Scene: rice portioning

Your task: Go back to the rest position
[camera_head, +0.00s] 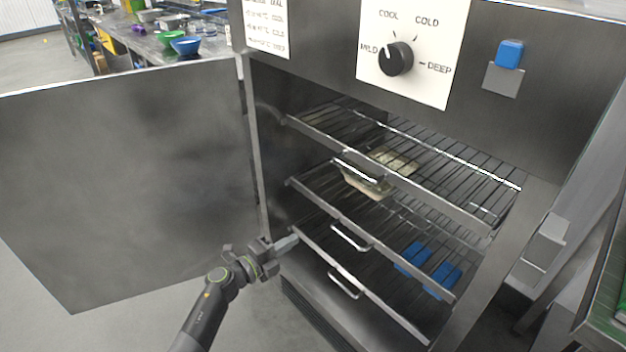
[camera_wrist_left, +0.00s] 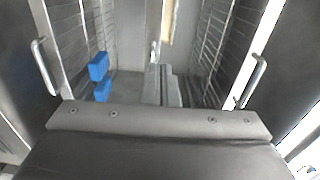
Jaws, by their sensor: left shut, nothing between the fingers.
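My left gripper (camera_head: 287,243) is shut and empty. It is at the left side of the open cabinet's mouth, by the front edges of the lower racks. In the left wrist view its closed fingers (camera_wrist_left: 163,85) point into the cabinet between racks. My right gripper is not in view.
The cabinet door (camera_head: 120,180) stands wide open at the left. Wire racks (camera_head: 440,170) with front handles fill the cabinet. A pale-filled container (camera_head: 365,180) sits inside below the top rack. Blue blocks (camera_head: 442,279) lie lower right. A counter with bowls (camera_head: 185,45) stands behind.

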